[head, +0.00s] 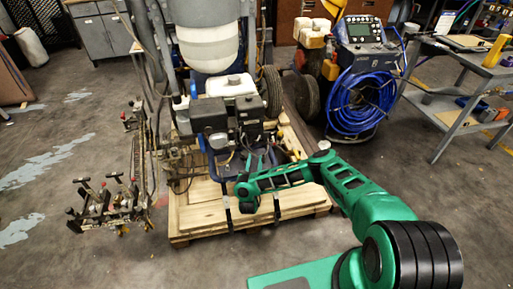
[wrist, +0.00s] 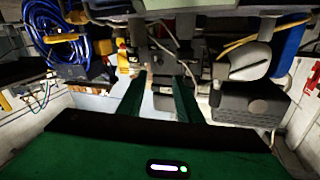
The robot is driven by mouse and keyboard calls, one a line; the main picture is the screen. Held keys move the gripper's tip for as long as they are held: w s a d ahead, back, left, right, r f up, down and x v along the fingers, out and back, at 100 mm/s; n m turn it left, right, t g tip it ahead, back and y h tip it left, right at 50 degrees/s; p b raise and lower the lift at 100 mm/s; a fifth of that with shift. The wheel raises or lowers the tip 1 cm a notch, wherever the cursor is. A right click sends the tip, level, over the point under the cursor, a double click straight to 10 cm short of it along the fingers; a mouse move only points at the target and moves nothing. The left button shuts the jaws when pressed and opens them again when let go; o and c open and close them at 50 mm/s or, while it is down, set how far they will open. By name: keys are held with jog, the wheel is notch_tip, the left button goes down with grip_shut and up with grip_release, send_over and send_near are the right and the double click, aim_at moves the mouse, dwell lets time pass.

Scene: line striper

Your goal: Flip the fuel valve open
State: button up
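The line striper's engine (head: 222,122) stands upright near the middle of the head view, with a white tank (head: 230,86) on top. I cannot make out the fuel valve for certain in either view; it is too small or hidden among the dark engine parts. My green arm reaches in from the lower right, and my gripper (head: 256,162) is close in front of the engine's lower right side. In the wrist view, the two green fingers of my gripper (wrist: 158,82) are apart with nothing held between them. Engine parts (wrist: 248,102) fill the right side there.
The striper stands on a wooden pallet (head: 205,212). A hose reel with blue hose (head: 358,103) is to the right, beside a grey cart (head: 470,115). A lever assembly (head: 105,203) is at the left. The floor (head: 60,240) at front left is clear.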

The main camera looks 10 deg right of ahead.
jog(key=x, duration=0.5)
jog(key=shift+w, duration=0.4)
jog(key=shift+w+d+f, duration=0.1)
jog(key=shift+w, duration=0.2)
jog(key=shift+x, duration=2.1)
grip_shut()
